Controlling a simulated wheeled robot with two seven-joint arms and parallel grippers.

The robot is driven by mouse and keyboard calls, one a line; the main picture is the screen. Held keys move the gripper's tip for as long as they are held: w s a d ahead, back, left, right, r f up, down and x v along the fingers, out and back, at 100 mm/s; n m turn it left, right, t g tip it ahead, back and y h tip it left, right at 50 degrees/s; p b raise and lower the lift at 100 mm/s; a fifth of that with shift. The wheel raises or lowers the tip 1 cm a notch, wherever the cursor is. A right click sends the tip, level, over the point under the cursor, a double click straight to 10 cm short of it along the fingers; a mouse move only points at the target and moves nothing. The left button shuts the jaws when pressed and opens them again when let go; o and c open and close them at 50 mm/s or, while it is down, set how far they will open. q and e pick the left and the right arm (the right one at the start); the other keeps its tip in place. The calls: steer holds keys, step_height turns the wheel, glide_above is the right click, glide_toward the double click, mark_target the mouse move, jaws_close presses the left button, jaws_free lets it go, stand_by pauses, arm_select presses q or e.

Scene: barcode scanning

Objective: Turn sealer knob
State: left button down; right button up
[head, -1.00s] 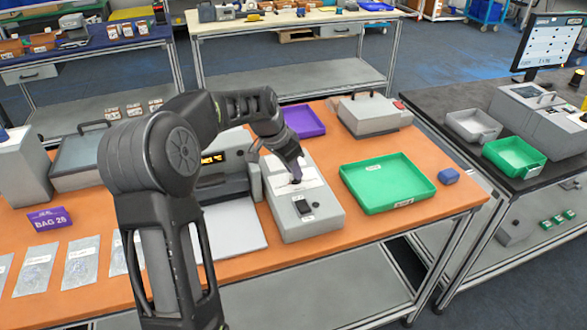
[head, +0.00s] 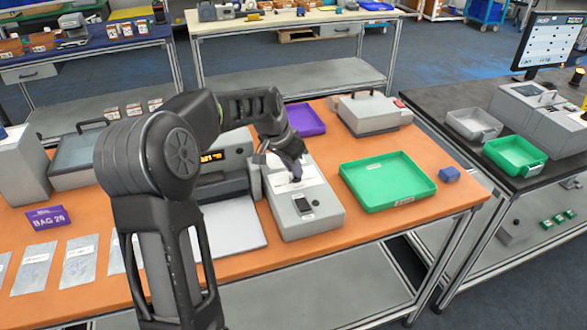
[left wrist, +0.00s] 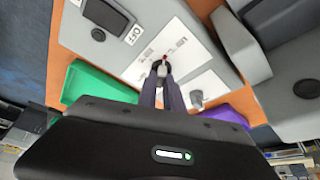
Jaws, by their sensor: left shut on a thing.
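The sealer (head: 322,222) is a grey box with a white top panel and a dark rocker switch (head: 303,204), standing on the orange bench. An "OFF" label (left wrist: 131,35) shows beside the switch in the left wrist view. My left gripper (head: 295,180) points down at the white panel. In the left wrist view, my left gripper (left wrist: 162,71) is shut on a small dark knob (left wrist: 162,62), which the fingertips mostly hide. A small red mark shows just beyond the tips. A grey round post (left wrist: 196,98) stands beside the fingers. My right gripper is not in view.
A green tray (head: 347,181) lies right of the sealer, with a blue block (head: 449,174) beyond it. A purple tray (head: 319,109) and a grey lidded machine (head: 374,123) stand behind. A grey device with an orange display (head: 211,157) stands close on the left.

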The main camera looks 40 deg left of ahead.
arm_select(q)
steer(key=n+y+b, duration=0.1)
steer(key=n, duration=0.1)
steer(key=n+b, duration=0.1)
steer(key=n, duration=0.1)
steer(key=n+y+b, duration=0.1)
steer(key=n, duration=0.2)
steer(key=shift+w+d+f+y, duration=0.1)
steer(key=shift+d+y, duration=0.15)
steer(key=shift+y, duration=0.05)
steer(key=n+g+b, duration=0.1)
steer(key=n, duration=0.1)
steer(key=n+y+b, duration=0.1)
steer(key=n, duration=0.2)
steer(key=shift+d+g+y, duration=0.1)
steer(key=shift+g+y, duration=0.2)
steer(key=shift+g, duration=0.1)
steer(key=c, duration=1.5)
jaws_free()
steer(key=shift+r, duration=0.25)
steer(key=v, duration=0.7)
steer(key=shift+r+b, duration=0.3)
steer(key=shift+b, duration=0.1)
steer(key=shift+d+f, duration=0.1)
